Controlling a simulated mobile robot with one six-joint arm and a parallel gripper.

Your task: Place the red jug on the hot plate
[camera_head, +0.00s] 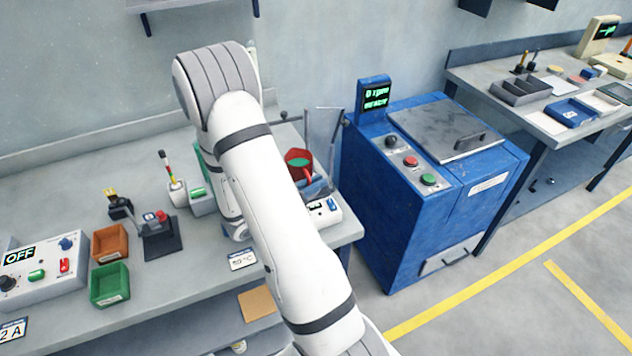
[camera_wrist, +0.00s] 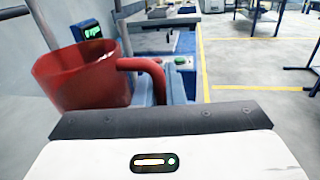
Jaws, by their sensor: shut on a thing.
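The red jug (camera_head: 298,158) is upright with green liquid inside, just right of my arm in the head view. In the wrist view the jug (camera_wrist: 80,80) is at the left, with its handle (camera_wrist: 150,72) reaching down to my gripper (camera_wrist: 155,118).
A clear upright panel (camera_head: 320,135) stands close behind the jug. A blue machine (camera_head: 400,200) is right of the bench. A card reading 50 °C (camera_head: 242,260) is on the bench's front edge. An orange bin (camera_head: 110,243) and a green bin (camera_head: 109,285) are at left.

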